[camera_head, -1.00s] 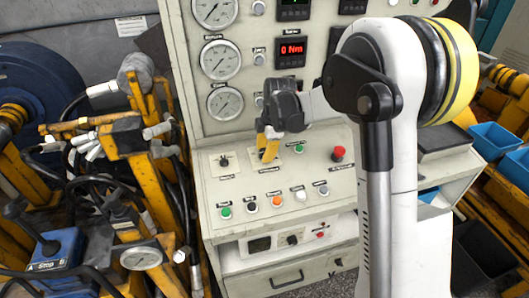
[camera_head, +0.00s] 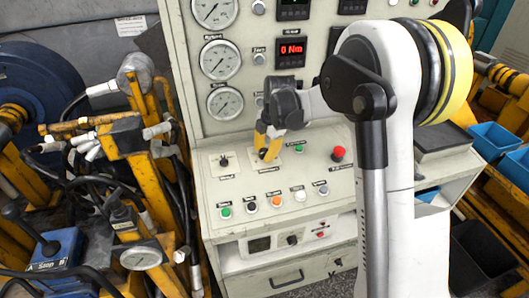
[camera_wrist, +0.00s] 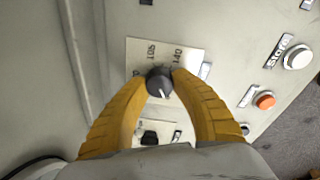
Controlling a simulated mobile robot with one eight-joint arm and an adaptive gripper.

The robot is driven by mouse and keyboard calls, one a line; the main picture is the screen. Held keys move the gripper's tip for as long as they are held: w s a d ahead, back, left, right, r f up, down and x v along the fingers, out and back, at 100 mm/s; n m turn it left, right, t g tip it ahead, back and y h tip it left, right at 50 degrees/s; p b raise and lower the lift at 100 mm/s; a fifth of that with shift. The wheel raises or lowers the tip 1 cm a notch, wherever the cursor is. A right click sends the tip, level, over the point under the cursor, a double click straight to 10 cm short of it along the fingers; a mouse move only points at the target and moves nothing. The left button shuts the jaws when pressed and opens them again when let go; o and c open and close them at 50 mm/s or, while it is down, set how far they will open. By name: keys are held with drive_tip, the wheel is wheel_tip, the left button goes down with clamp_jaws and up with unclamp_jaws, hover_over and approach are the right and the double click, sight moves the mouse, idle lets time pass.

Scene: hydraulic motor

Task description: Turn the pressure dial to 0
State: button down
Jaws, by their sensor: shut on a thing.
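The pressure dial (camera_wrist: 159,82) is a dark round knob on a pale square plate in the wrist view. A white mark on the knob points towards the lower right in that picture. The numbers 105 and 140 show on the plate; the rest of the scale is hidden or unreadable. My gripper (camera_wrist: 158,78) has yellow ribbed fingers, one on each side of the knob, with the tips closed on it. In the head view my gripper (camera_head: 263,152) reaches down to the sloping panel and mostly covers the dial.
A second knob (camera_head: 224,161) sits left of my gripper. Several coloured buttons, including an orange one (camera_head: 277,201), line the panel front. A red mushroom button (camera_head: 338,153) is to the right. Round gauges (camera_head: 220,60) and a red "0 Nm" display (camera_head: 290,52) stand behind.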

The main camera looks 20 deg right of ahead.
drive_tip(key=c, duration=1)
unclamp_jaws()
drive_tip(key=shift+a, duration=0.1)
drive_tip(key=v, duration=1.2)
drive_tip(key=s+a+r+m+t+b, duration=0.1)
drive_tip(key=s+r+m+t+b, duration=0.15)
drive_tip(key=s+m, duration=0.95)
drive_tip(key=s+f+m+t+b, duration=0.1)
drive_tip(key=s+f+m, duration=0.1)
drive_tip(key=s, duration=0.3)
drive_tip(key=s+f+m+h+b, duration=0.1)
drive_tip(key=s+f+m, duration=0.1)
drive_tip(key=s+m, duration=0.2)
drive_tip(key=s+f+m+t, duration=0.1)
drive_tip(key=s+f+m, duration=0.2)
drive_tip(key=s, duration=0.3)
drive_tip(key=shift+s+m+t+b, duration=0.25)
drive_tip(key=shift+m+t+b, duration=0.15)
drive_tip(key=shift+m, duration=0.1)
